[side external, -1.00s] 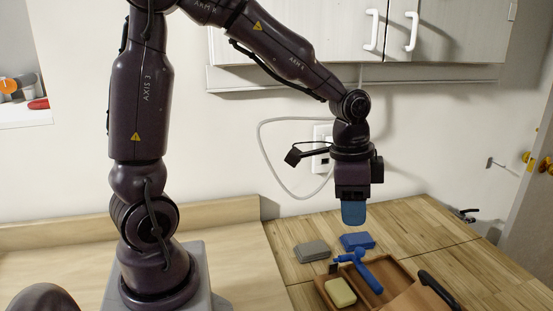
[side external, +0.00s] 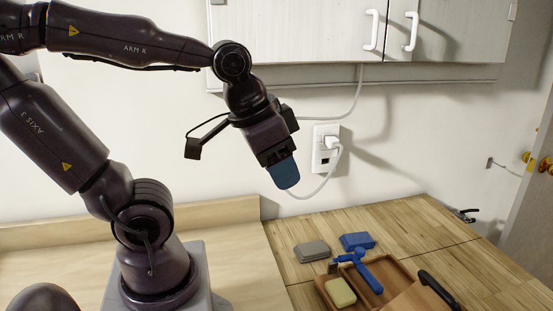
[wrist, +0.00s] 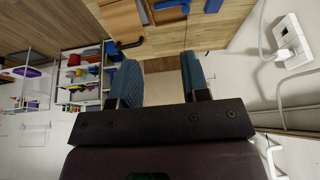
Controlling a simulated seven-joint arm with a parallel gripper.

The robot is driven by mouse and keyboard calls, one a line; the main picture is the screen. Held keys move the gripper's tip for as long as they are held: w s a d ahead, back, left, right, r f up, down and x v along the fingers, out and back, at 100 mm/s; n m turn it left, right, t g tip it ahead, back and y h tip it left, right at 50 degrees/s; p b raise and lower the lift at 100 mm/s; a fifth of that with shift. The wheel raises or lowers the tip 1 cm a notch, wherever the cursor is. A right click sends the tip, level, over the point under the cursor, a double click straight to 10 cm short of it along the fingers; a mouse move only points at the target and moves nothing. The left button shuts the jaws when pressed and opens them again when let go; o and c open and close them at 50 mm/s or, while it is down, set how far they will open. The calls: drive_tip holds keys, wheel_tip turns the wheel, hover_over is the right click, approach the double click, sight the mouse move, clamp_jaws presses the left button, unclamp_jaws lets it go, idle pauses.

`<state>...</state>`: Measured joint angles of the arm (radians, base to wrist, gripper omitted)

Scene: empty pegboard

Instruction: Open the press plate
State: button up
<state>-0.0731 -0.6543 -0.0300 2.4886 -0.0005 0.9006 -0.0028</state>
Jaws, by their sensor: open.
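My gripper (side external: 285,172) is tilted and hangs in the air left of and above the wooden table. In the wrist view its two blue fingers (wrist: 161,78) stand apart with nothing between them. No part is clearly recognisable as the press plate. A flat wooden panel (side external: 408,299) with a black handle (side external: 437,289) lies at the right end of a brown tray (side external: 396,271); I cannot tell if it is the plate. The black handle also shows in the wrist view (wrist: 130,44), beyond the fingers.
A blue tool (side external: 366,274) lies across the tray, and a yellow sponge (side external: 340,292) sits in it. A grey block (side external: 312,252) and a blue block (side external: 357,241) lie behind. A wall outlet (side external: 327,148) with a cable is behind my gripper. White cabinets (side external: 300,30) hang above.

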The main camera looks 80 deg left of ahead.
drive_tip(key=shift+s+d+r+m+t, duration=0.15)
drive_tip(key=shift+s+d+r+t, duration=0.1)
drive_tip(key=shift+r, duration=0.15)
drive_tip(key=shift+s+d+r+m+t, duration=0.1)
drive_tip(key=shift+d+r+m+t, duration=0.05)
drive_tip(key=shift+r+t, duration=0.15)
drive_tip(key=m+g, duration=0.6)
drive_tip(key=m, duration=1.1)
approach(437, 284)
drive_tip(key=f, duration=0.9)
drive_tip(key=shift+s+a, duration=0.1)
drive_tip(key=shift+a, duration=0.1)
